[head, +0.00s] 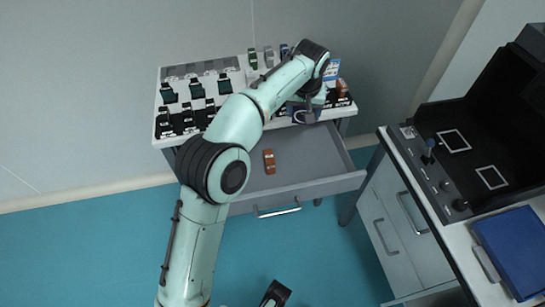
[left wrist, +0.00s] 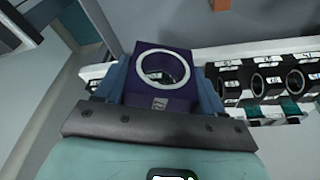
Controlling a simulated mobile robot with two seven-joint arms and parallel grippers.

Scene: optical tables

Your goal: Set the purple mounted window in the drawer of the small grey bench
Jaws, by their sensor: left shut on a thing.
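My left gripper (head: 309,112) is shut on the purple mounted window (left wrist: 137,98), a dark purple block with a white-rimmed round opening. The left wrist view shows it between the blue fingers. In the head view, the gripper is at the front right edge of the small grey bench (head: 158,138), and the held window is small and partly hidden. The bench's drawer (head: 315,150) is pulled open below and in front of the gripper.
An orange-brown item (head: 269,161) lies in the drawer; the drawer floor to its right is bare. Several dark mounted optics (head: 197,89) stand on the bench top, close to the gripper. A second table (head: 440,215) with a blue book-like item (head: 515,245) stands at right.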

